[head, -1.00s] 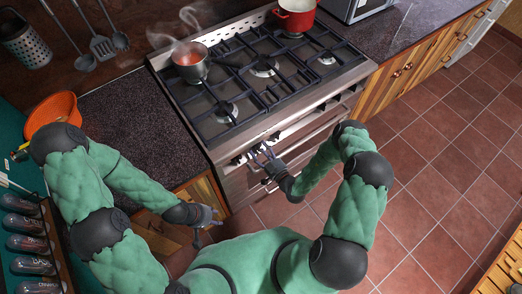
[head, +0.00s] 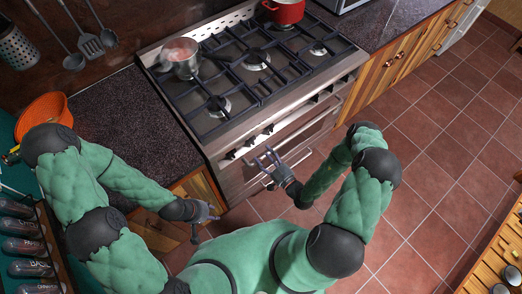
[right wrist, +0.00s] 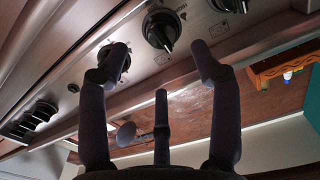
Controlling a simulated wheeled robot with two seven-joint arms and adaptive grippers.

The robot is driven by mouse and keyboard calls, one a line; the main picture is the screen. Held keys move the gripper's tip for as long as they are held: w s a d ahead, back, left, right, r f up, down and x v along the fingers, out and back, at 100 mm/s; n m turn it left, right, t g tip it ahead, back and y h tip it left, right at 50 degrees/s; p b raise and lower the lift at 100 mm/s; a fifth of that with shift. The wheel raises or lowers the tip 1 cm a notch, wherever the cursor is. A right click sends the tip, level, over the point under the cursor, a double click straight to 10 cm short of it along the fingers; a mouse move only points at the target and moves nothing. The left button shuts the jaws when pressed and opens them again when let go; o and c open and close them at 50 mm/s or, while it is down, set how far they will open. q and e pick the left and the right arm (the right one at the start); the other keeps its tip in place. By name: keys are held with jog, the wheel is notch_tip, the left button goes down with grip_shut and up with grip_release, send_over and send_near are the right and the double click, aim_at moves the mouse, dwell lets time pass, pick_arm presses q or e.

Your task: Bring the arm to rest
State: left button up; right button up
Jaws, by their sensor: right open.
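My right gripper (head: 268,162) is open and empty in front of the stove (head: 222,172), just off its front panel. The right wrist view shows its spread fingers (right wrist: 160,70) with nothing between them, and black stove knobs (right wrist: 160,30) behind. My left gripper (head: 208,212) hangs low by the wooden cabinet, left of the stove's front corner. It holds nothing that I can see, and its fingers are too small to judge. Both arms are bent at the elbows.
A steaming saucepan (head: 181,62) stands on the stove's back left, and a red pot (head: 285,10) at the back right. An orange bowl (head: 45,110) is on the left. The tiled floor (head: 440,165) to the right is clear.

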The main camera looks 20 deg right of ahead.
jog(key=shift+s+d, duration=0.2)
jog(key=shift+s, duration=0.25)
dwell(0.3)
